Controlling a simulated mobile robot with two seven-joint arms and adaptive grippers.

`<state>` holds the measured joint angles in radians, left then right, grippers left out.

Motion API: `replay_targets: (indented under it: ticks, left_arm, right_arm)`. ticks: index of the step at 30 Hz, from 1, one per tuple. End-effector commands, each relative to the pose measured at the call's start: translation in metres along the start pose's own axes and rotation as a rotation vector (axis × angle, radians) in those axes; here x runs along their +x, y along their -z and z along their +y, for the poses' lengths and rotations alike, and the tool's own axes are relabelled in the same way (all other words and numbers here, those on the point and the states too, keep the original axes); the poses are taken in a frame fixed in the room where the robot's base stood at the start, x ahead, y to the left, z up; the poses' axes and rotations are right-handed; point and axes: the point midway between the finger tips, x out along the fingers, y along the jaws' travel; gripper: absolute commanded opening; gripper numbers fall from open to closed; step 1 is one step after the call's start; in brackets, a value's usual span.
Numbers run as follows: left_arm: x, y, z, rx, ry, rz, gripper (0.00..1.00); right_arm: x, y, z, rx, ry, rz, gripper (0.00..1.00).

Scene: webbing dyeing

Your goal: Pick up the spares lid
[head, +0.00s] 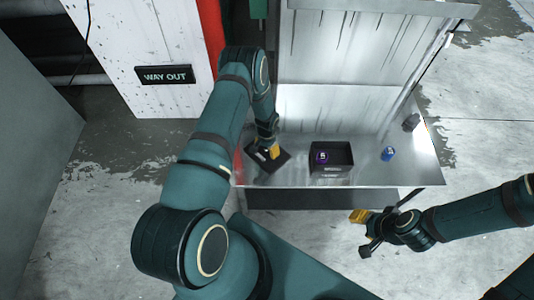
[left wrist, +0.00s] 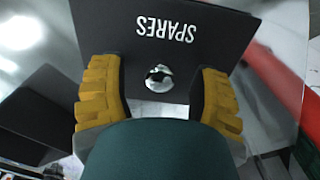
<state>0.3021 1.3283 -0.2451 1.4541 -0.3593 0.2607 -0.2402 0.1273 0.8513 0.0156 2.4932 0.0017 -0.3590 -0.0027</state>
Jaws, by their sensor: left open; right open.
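The spares lid (head: 265,166) is a flat dark square lying on the metal worktop, left of the open box. In the left wrist view the lid (left wrist: 215,35) shows white SPARES lettering, upside down, and a shiny round knob (left wrist: 159,79). My left gripper (head: 271,151) is over the lid and open. Its yellow-padded fingers stand on either side of the knob, with a visible gap on each side. My right gripper (head: 364,232) is open and empty, in front of the worktop's front edge.
The open black box (head: 331,171) holds a purple item (head: 321,157) at its left. A blue item (head: 388,154) and a dark grey item (head: 411,122) stand on the worktop (head: 300,178) further right. A metal panel rises behind. A WAY OUT sign (head: 163,75) is at left.

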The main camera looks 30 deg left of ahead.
Motion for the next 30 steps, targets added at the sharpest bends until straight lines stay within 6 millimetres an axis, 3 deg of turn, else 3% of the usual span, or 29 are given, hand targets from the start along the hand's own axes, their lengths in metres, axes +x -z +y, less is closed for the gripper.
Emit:
replay_targets:
  ticks: [7, 12, 13, 25, 30]
  left_arm:
    - [0.001, 0.000, 0.000, 0.000, 0.000, 0.001, 0.64]
    - [0.000, 0.000, 0.000, 0.000, 0.000, 0.001, 0.05]
    - [0.001, 0.000, 0.000, 0.000, 0.000, 0.001, 0.00]
    - [-0.001, 0.000, 0.000, 0.000, 0.000, 0.001, 0.00]
    - [-0.022, 0.001, -0.001, 0.000, 0.001, 0.003, 0.00]
  right_arm:
    - [0.000, 0.000, 0.000, 0.000, 0.000, 0.001, 0.47]
    - [0.000, 0.000, 0.000, 0.000, 0.000, 0.001, 0.47]
    - [0.000, 0.000, 0.000, 0.000, 0.000, 0.000, 0.47]
    - [-0.001, 0.000, 0.000, 0.000, 0.000, 0.000, 0.47]
    - [-0.007, 0.000, -0.003, 0.000, 0.000, -0.002, 0.47]
